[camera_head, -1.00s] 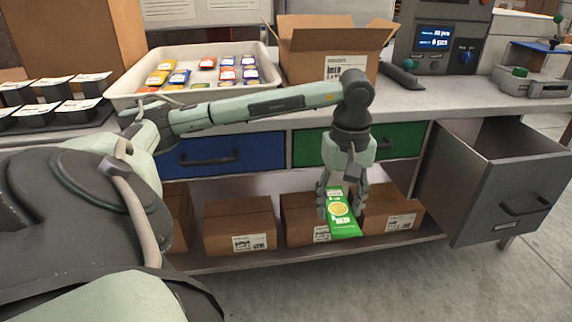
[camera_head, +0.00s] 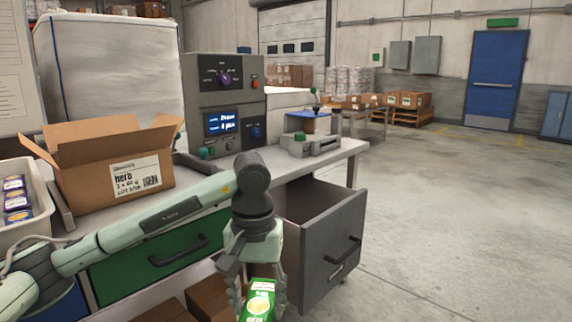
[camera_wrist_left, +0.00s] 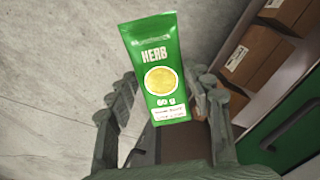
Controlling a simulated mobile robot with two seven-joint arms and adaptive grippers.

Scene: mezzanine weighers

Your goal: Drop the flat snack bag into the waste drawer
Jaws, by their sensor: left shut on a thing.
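The flat snack bag is a green herb bag (camera_head: 259,300) with a yellow disc, held in my left gripper (camera_head: 258,290). In the left wrist view the bag (camera_wrist_left: 160,62) stands out past the fingertips, and the left gripper (camera_wrist_left: 168,105) is shut on it. The waste drawer (camera_head: 333,240) is grey, pulled open, at the right end of the bench. Its front has a dark handle, and part of its inside shows. The gripper and bag are left of the drawer and in front of it, apart from it in the picture. My right gripper is out of view.
The bench top (camera_head: 340,148) carries an open herb carton (camera_head: 100,185), a grey weigher console (camera_head: 225,100) and a small device (camera_head: 312,143). A closed green drawer (camera_head: 150,265) is left of the gripper. Brown boxes (camera_head: 205,298) lie below. The floor on the right is clear.

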